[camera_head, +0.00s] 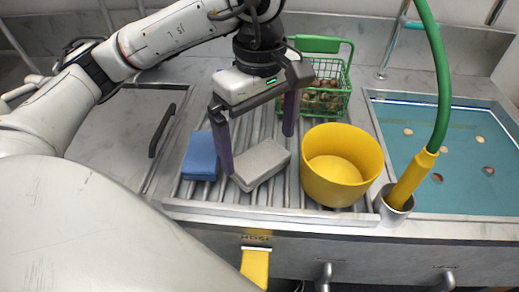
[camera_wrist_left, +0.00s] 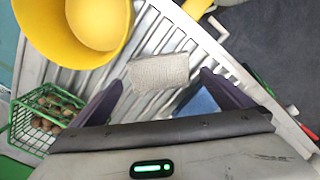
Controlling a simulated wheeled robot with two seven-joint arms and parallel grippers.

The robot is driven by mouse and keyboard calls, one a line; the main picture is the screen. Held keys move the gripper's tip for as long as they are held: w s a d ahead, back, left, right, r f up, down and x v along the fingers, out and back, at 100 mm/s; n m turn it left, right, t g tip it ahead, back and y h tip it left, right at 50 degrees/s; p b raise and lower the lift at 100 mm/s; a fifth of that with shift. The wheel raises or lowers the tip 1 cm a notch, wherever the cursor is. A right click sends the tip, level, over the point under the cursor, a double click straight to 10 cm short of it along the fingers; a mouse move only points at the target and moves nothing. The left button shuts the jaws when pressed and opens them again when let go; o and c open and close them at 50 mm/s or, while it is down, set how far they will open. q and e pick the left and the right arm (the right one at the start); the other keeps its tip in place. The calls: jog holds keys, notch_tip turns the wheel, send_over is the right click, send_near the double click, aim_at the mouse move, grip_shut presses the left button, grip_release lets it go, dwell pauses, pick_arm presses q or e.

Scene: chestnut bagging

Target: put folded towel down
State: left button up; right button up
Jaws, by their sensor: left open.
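A grey folded towel (camera_head: 262,164) lies on the slatted metal rack, between the blue folded cloth and the yellow bucket. In the left wrist view the grey towel (camera_wrist_left: 158,72) shows just beyond and between the fingertips. My left gripper (camera_head: 257,151) is open above the rack, its fingers pointing down on either side of the towel; the left finger's tip is close to the towel's left edge. I cannot tell whether the finger touches it. The left gripper (camera_wrist_left: 162,88) holds nothing in the left wrist view. My right gripper is not in view.
A blue folded cloth (camera_head: 200,156) lies left of the towel. A yellow bucket (camera_head: 343,185) stands at right. A green basket of chestnuts (camera_head: 345,100) is behind. A green hose with yellow nozzle (camera_head: 412,178) stands in a holder beside a water basin (camera_head: 450,190).

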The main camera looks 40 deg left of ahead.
aim_at(260, 159)
pick_arm(q)
notch_tip(260, 159, up, 8)
jog(key=p, duration=0.1)
jog(key=shift+p, duration=0.3)
dwell(0.3)
